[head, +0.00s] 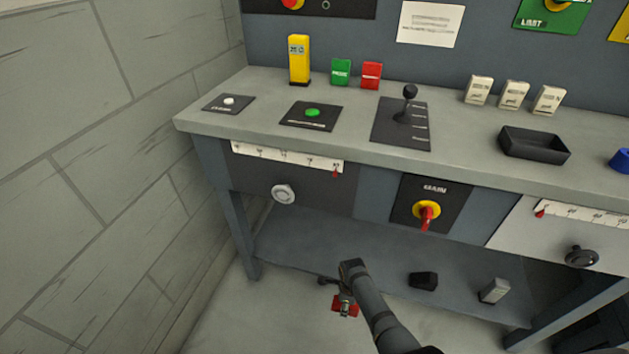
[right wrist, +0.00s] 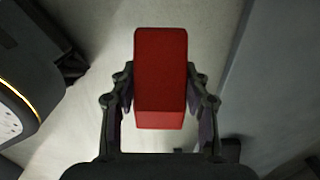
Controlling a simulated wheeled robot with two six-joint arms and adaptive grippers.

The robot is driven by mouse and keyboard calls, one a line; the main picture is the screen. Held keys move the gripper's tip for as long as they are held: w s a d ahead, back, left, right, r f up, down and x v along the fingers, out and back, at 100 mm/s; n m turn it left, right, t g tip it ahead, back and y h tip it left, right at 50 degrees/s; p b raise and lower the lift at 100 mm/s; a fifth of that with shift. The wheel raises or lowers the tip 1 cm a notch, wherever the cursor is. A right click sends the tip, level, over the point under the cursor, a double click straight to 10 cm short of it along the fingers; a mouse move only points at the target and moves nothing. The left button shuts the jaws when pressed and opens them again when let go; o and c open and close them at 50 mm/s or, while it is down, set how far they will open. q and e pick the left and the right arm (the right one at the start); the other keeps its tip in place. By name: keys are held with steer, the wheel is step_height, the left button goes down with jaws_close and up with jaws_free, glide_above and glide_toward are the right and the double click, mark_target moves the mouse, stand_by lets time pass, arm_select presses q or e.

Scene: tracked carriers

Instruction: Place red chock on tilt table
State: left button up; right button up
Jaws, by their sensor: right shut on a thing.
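My right gripper (head: 345,303) is shut on a red block, the red chock (right wrist: 160,75), gripped between its two fingers. In the head view the chock shows only as small red patches at the gripper, in front of the bench and lower than its top. In the right wrist view the chock stands out between the fingers, with its lighter red end face towards the camera. My left gripper is in neither view. I cannot pick out a tilt table in these frames.
The grey bench (head: 270,88) carries a yellow block (head: 299,60), a green block (head: 341,72), a red labelled block (head: 371,75), a lever (head: 409,95) and a black tray (head: 534,145). The lower shelf (head: 300,243) holds a black block (head: 423,281) and a grey block (head: 494,291). A wall stands left.

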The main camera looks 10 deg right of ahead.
steer(key=shift+r, duration=0.1)
step_height(320, 180, up, 10)
steer(key=p, duration=1)
steer(key=shift+w+r, duration=0.1)
steer(key=shift+r, duration=0.1)
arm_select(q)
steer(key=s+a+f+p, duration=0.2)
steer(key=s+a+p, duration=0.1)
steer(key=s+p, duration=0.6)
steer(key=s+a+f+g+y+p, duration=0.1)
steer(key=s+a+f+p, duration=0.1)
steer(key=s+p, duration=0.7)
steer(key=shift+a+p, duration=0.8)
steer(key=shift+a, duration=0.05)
arm_select(e)
step_height(320, 180, up, 19)
steer(key=shift+a, duration=0.1)
